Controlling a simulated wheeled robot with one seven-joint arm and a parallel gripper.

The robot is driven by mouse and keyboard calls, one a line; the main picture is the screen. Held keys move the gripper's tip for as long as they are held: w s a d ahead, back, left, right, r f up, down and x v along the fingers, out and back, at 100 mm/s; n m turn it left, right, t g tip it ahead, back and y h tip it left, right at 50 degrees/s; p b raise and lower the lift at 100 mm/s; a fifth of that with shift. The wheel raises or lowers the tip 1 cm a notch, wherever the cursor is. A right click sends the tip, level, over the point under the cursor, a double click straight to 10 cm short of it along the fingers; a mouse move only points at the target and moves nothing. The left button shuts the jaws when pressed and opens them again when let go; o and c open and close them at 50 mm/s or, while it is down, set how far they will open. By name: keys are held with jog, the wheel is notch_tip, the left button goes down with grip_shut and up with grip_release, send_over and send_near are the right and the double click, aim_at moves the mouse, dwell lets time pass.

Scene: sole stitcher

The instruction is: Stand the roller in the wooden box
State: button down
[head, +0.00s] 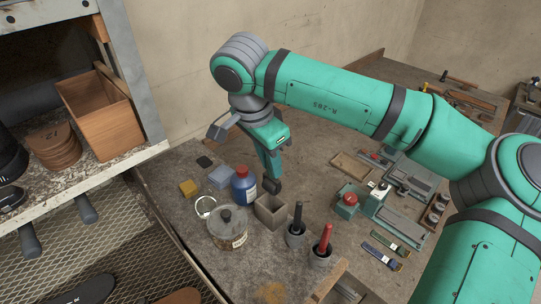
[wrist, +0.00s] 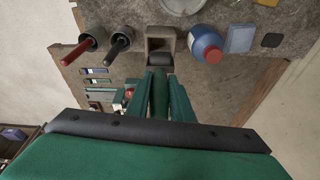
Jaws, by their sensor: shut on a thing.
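My gripper (head: 271,165) points down over the workbench and is shut on the roller. The roller's dark head (head: 272,186) sticks out below the fingers; in the wrist view the roller's dark end (wrist: 159,60) shows beyond the fingertips, with a green handle between them. A small open-topped grey-brown box (head: 270,211) stands on the bench just below and in front of the roller in the head view. In the wrist view the box (wrist: 160,33) lies just beyond the roller's head, which overlaps its near edge. I cannot tell whether they touch.
A blue bottle (head: 244,185) stands close to the box's left. A lidded jar (head: 228,226), a black-handled tool in a cup (head: 297,226) and a red-handled one (head: 322,246) stand nearby. A larger wooden box (head: 100,110) sits on the left shelf. A green-grey machine (head: 375,200) is at right.

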aim_at(269, 185)
jog(key=shift+f, duration=4.55)
jog(key=c, duration=1.5)
grip_release()
jog(key=shift+s, duration=0.1)
jog(key=v, duration=1)
jog(key=shift+a+r, duration=0.1)
jog(key=shift+r, duration=0.25)
